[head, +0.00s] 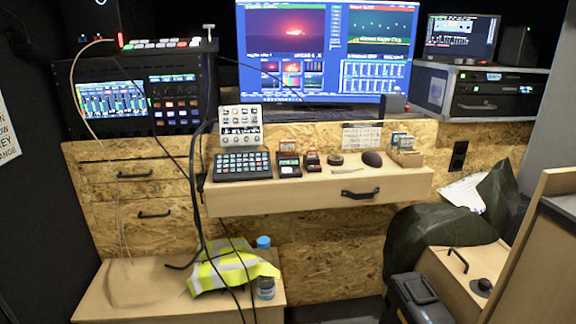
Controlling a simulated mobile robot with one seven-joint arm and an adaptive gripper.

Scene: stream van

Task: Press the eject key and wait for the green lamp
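I cannot single out the eject key at this size. A black keypad (243,167) with rows of pale keys lies at the left of the wooden shelf (320,200). A light panel (240,125) with round knobs stands behind it. A rack unit (488,92) at the upper right shows small green lights, but I cannot tell whether one is the task's lamp. My gripper is not in view.
A large monitor (325,55) stands behind the shelf, and a video mixer (135,95) at left. Dark cables hang past the shelf's left end. A yellow vest (228,268) and blue-capped bottle (265,270) are below. A black case (418,300) stands at lower right.

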